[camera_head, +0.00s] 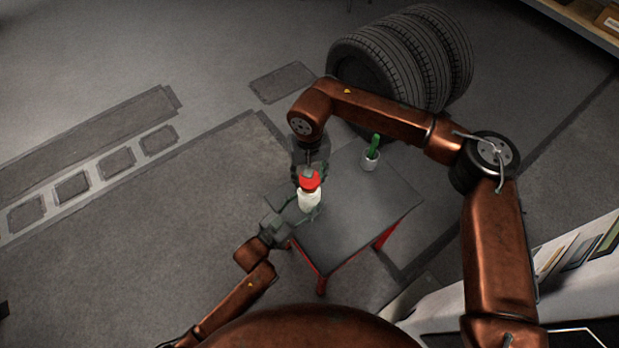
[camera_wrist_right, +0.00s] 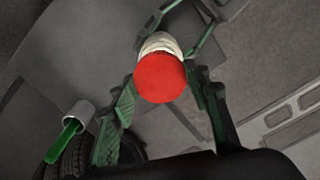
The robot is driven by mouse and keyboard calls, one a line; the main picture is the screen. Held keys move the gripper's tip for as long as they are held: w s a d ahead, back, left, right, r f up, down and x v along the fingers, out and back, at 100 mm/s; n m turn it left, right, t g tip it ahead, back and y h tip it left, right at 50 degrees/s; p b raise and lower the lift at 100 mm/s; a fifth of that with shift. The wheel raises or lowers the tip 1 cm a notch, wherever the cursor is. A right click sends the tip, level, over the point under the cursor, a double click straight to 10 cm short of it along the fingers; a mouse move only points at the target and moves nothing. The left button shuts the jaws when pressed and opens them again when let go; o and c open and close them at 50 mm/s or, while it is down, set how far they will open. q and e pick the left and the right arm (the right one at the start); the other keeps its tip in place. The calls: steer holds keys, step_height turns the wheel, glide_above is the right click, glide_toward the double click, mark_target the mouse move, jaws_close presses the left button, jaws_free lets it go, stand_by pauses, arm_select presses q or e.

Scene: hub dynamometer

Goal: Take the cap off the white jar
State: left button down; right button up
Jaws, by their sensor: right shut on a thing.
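The white jar (camera_head: 309,200) is at the left part of the dark table, with its red cap (camera_head: 310,181) at its top. The right wrist view shows the cap (camera_wrist_right: 160,78) close up with the jar (camera_wrist_right: 160,43) behind it; no clear gap shows between them. My right gripper (camera_head: 308,174) comes from above and is shut on the cap, its green fingers on either side. My left gripper (camera_head: 302,214) is low at the jar's body, with fingers around it; whether they press on it is unclear.
Several stacked tyres (camera_head: 400,60) stand behind the table. A shelf (camera_head: 580,22) is at the top right. The table's right part is clear.

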step_height(320, 180, up, 2)
steer(key=shift+r, duration=0.2)
arm_select(q)
steer(key=c, duration=0.8)
jaws_free()
steer(key=shift+a, duration=0.1)
